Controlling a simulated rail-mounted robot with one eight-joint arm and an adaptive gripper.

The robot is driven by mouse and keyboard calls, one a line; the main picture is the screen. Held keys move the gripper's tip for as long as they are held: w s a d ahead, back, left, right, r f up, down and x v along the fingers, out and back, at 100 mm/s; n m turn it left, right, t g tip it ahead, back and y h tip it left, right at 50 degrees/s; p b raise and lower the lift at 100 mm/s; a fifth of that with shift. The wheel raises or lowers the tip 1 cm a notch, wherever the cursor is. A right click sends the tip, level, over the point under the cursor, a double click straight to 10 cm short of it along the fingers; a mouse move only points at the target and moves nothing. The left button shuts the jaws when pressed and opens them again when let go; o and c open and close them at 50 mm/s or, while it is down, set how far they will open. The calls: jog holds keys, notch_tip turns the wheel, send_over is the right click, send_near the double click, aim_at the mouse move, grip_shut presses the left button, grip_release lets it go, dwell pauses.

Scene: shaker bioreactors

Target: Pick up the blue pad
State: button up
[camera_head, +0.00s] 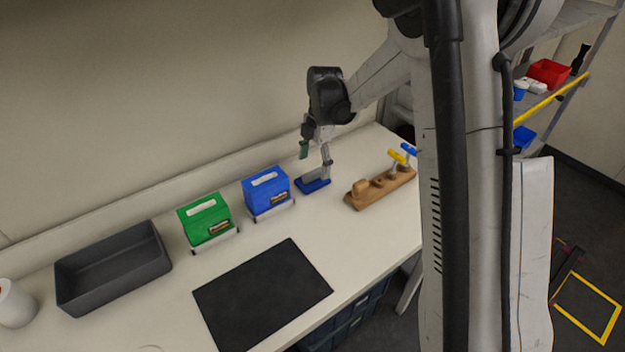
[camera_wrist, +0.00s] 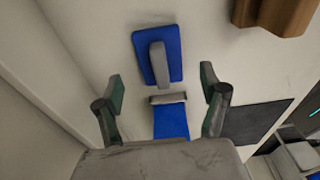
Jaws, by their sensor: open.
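The blue pad (camera_wrist: 174,70) is a flat blue plate with a grey raised bar along its top. It lies on the white table, and in the head view its blue edge (camera_head: 318,187) shows below my gripper, right of the blue box. My gripper (camera_wrist: 162,88) is open, with green-lined fingers spread wide and nothing between them. In the wrist view the pad lies ahead of the fingertips, between their lines. In the head view my gripper (camera_head: 315,153) hangs just above the pad, partly covering it. I cannot tell whether it touches the pad.
A blue box (camera_head: 265,190) and a green box (camera_head: 205,220) stand left of the pad. A wooden block (camera_head: 375,190) with yellow and blue pieces is at right. A grey tray (camera_head: 110,270) is far left. A black mat (camera_head: 262,293) lies in front. The wall runs behind.

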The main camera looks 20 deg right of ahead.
aim_at(313, 171)
jog(key=f, duration=0.5)
jog(key=shift+s+a+p, duration=0.15)
jog(key=shift+a+p, duration=0.15)
jog(key=shift+p, duration=0.05)
jog(key=c, duration=1.4)
jog(key=shift+o, duration=0.2)
jog(key=shift+r, duration=0.15)
notch_tip(313, 171, up, 10)
jog(key=shift+f+b, duration=0.1)
jog(key=shift+b, duration=0.25)
